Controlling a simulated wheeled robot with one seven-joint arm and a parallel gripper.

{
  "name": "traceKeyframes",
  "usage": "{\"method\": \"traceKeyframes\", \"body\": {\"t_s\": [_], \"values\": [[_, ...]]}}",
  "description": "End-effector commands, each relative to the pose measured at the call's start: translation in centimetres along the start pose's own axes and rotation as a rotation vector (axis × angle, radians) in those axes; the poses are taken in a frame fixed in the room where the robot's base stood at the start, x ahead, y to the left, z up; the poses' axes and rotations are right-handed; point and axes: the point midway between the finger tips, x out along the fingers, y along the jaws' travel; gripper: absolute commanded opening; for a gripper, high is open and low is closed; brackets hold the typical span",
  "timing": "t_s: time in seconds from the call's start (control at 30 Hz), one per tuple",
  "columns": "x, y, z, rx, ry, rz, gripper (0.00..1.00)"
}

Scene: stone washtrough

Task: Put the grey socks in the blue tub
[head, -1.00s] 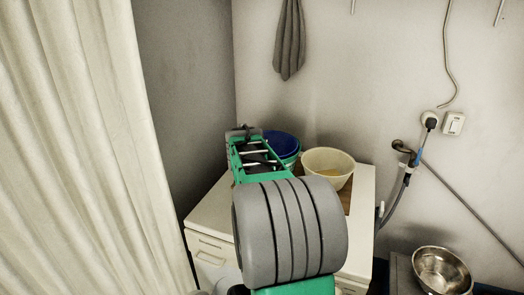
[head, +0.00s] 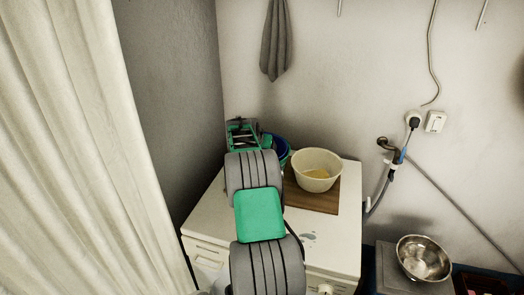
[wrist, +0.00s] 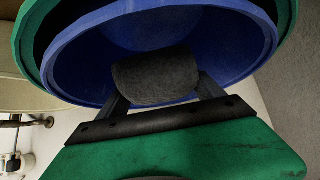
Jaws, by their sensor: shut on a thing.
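My gripper (wrist: 160,96) is shut on a dark grey rolled bundle, the grey socks (wrist: 156,76), in the wrist view. The blue tub (wrist: 82,62) fills the upper part of that view, with a green rim around its outside. The socks show against the tub's open mouth and near rim. I cannot tell whether they are above the rim or inside. In the head view my gripper (head: 241,128) is at the back left of the white cabinet top. The blue tub (head: 282,148) is mostly hidden behind my arm.
A cream bowl (head: 317,170) with something yellow inside stands right of the tub on a brown board (head: 318,200). A steel bowl (head: 423,259) sits lower right. A grey cloth (head: 275,42) hangs on the wall.

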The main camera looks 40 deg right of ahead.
Motion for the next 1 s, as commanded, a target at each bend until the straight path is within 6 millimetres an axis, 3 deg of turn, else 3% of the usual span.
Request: {"method": "traceKeyframes", "body": {"t_s": [0.17, 0.33, 1.0], "values": [[1.6, -0.6, 0.2, -0.001, 0.0, -0.001, 0.34], [3.4, -0.6, 2.1, -0.002, -0.001, -0.002, 0.34], [4.4, -0.6, 3.1, -0.001, 0.002, -0.002, 0.34]]}}
